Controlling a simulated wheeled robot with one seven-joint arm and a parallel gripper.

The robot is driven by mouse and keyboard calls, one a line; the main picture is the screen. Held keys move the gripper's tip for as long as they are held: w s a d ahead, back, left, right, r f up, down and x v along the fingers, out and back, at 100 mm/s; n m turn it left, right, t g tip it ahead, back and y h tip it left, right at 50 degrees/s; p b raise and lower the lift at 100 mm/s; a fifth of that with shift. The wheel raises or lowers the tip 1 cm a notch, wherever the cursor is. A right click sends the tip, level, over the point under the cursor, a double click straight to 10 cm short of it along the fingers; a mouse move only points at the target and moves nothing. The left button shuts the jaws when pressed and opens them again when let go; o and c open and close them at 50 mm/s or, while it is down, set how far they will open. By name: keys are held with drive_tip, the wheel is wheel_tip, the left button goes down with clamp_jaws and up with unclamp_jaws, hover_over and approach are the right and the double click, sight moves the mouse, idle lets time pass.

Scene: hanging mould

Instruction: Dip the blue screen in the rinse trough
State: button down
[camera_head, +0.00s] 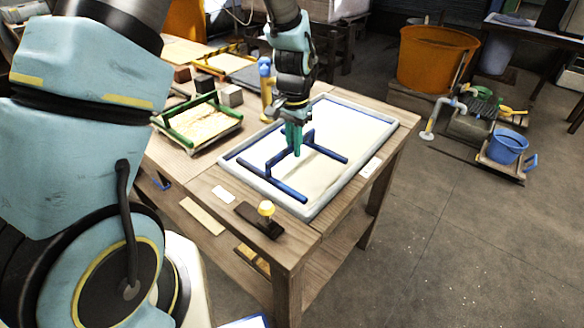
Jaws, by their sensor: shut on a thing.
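The blue screen (282,188) shows as dark blue bars with a raised handle. It lies level over the wide shallow trough (388,137), inside its pale grey rim. The trough holds a flat cream-coloured surface; I cannot tell whether it is liquid or whether this is the rinse trough. My gripper (293,140) points down with green fingers and is shut on the blue screen's handle. The fingers hide part of the handle. I cannot tell whether the screen touches the cream surface or hangs just above it.
A green-handled screen (193,113) lies left of the trough. An orange tub (435,60) and a blue bucket (507,147) stand beyond the table.

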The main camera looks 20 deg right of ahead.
drive_tip(key=shift+r+p, duration=2.3)
drive_tip(key=shift+r, duration=1.1)
drive_tip(key=shift+r+p, duration=1.65)
drive_tip(key=shift+r, duration=0.4)
